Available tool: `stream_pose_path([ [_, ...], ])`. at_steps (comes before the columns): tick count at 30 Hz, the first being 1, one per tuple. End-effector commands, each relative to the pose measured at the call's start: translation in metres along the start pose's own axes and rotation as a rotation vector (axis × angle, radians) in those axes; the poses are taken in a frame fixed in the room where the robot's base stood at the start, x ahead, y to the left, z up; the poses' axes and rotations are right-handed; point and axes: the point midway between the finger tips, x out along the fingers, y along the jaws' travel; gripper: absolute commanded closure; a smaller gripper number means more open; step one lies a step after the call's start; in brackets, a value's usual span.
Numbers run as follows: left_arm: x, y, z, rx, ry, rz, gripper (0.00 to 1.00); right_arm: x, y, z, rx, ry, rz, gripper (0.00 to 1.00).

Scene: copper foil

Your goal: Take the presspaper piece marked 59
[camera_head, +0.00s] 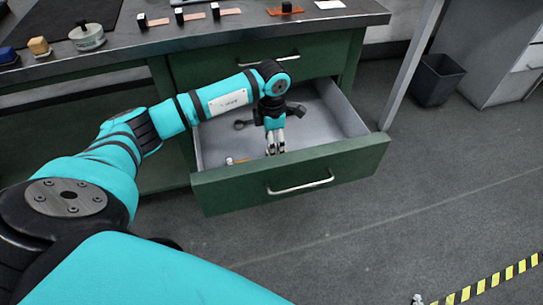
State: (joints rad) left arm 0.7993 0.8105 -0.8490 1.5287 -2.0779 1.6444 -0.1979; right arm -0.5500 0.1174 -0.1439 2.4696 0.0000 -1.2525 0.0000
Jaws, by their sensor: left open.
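My left gripper (276,151) points down inside the open drawer (345,165) of the green workbench. Its fingers are open, with nothing clearly seen between them. A small tan piece with a whitish end (233,160) lies on the drawer floor, left of the fingertips and near the drawer front. I cannot tell whether it is the presspaper piece, and no number 59 can be read anywhere. My wrist hides part of the drawer.
A dark tool-like shape (242,124) lies in the drawer behind the gripper. On the worktop (215,45) are copper strips with small blocks (190,16), a round grey pot (88,37) and an orange piece (286,9). A dark bin (437,80) stands at right.

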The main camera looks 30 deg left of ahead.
Motion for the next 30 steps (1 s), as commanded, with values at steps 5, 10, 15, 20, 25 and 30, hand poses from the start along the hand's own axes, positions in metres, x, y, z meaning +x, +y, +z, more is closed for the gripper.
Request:
stream_pose_path([
  [5,0.025,0.003,-0.001,-0.001,0.002,-0.002,0.38,0.006,-0.004,-0.033,-0.003,0.166,-0.009,0.66],
  [10,0.041,0.004,-0.001,-0.001,0.0,-0.002,0.38,0.005,-0.008,-0.058,-0.005,0.29,-0.016,0.66],
  [15,0.045,0.004,-0.001,-0.001,0.0,0.0,0.38,0.003,-0.009,-0.066,-0.005,0.328,-0.018,0.66],
  [20,0.045,0.004,-0.001,-0.001,0.0,0.0,0.38,0.003,-0.009,-0.066,-0.006,0.328,-0.018,0.66],
  [25,0.045,0.004,-0.001,-0.001,0.0,0.0,0.59,0.003,-0.009,-0.066,-0.006,0.326,-0.018,0.66],
  [30,0.045,0.004,-0.001,-0.001,0.0,0.0,0.82,0.003,-0.008,-0.065,-0.005,0.326,-0.018,0.66],
])
